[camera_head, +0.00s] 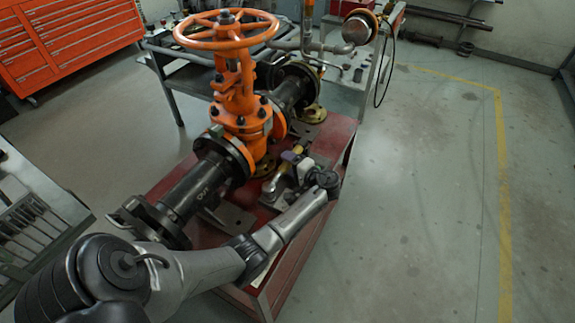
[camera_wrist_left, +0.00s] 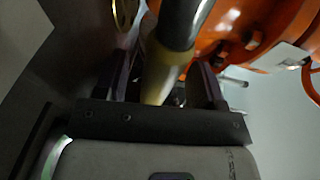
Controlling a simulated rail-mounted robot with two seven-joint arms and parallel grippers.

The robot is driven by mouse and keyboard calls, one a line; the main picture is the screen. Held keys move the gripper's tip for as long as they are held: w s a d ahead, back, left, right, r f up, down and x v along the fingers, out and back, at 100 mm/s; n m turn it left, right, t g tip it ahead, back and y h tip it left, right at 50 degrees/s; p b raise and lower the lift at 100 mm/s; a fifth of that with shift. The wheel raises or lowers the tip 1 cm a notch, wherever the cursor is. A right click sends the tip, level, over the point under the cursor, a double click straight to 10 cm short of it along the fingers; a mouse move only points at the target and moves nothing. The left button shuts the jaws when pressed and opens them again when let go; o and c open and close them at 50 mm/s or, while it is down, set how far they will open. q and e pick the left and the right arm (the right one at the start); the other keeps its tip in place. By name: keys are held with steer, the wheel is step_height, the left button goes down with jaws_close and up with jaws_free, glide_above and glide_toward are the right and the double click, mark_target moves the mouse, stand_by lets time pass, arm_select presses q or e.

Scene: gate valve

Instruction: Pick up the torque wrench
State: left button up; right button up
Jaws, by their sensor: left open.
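The torque wrench shows in the wrist view as a bar with a dark and silver shaft (camera_wrist_left: 183,22) and a pale yellow band (camera_wrist_left: 160,84). In the head view a small yellow part of it (camera_head: 298,149) shows beside my left gripper (camera_head: 288,162), above the red table. My left gripper is open. In the wrist view its two dark fingers (camera_wrist_left: 165,86) stand on either side of the wrench, with a gap visible at the right finger. The wrench's lower end is hidden behind the gripper body. My right gripper is not in view.
An orange gate valve (camera_head: 240,100) with a handwheel (camera_head: 226,30) and black pipe (camera_head: 195,188) stands on the red table (camera_head: 338,140), close left of my gripper. A grey cart (camera_head: 357,85) is behind. The floor (camera_head: 430,190) at right is clear.

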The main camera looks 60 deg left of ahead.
arm_select(q)
jaws_close()
stand_by(0.6)
steer(key=shift+r, duration=0.1)
